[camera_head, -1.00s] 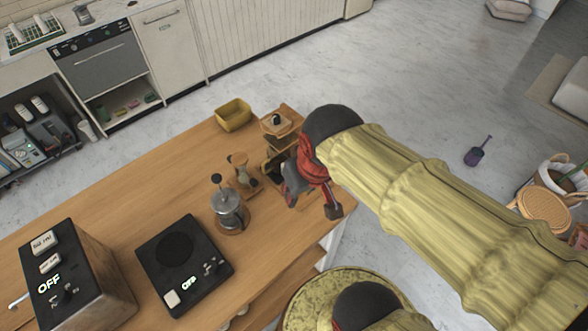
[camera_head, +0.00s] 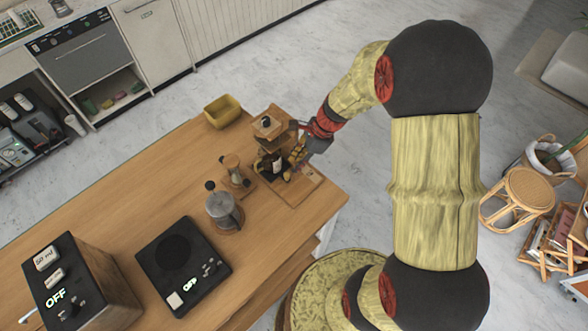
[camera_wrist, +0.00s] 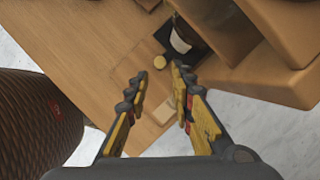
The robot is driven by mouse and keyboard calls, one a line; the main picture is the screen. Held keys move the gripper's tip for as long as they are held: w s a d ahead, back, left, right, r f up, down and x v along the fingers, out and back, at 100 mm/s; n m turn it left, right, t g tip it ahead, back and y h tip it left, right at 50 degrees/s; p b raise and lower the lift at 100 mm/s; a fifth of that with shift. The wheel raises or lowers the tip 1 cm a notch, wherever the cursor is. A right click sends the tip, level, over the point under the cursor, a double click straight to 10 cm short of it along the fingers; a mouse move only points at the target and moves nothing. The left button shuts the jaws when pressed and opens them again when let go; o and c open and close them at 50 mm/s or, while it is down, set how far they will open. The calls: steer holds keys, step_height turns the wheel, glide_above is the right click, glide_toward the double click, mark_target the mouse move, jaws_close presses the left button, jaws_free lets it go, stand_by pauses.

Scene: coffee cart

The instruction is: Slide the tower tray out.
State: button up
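The wooden tower (camera_head: 268,127) stands near the far right end of the wooden counter. In the wrist view its brown wooden body (camera_wrist: 285,30) fills the upper right. A dark tray-like recess (camera_wrist: 200,50) at its foot holds a dark bottle-like thing with a pale label (camera_wrist: 181,38). A small round tan knob (camera_wrist: 160,62) sits at the recess's edge. My gripper (camera_wrist: 159,74) is open, its two yellow and black fingers apart, with the knob just beyond the fingertips. It also shows in the head view (camera_head: 292,163), beside the tower's right side. Contact with the knob cannot be told.
A black scale (camera_head: 183,262) lies nearer. A wooden board (camera_head: 304,186) lies at the tower's right.

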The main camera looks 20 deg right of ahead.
mark_target(287, 174)
steer(key=shift+m, duration=0.3)
steer(key=b+x, duration=0.1)
steer(key=x, duration=0.6)
steer(key=shift+a+f, duration=0.1)
steer(key=shift+f, duration=0.25)
steer(key=shift+c, duration=0.7)
steer(key=c, duration=0.4)
jaws_close()
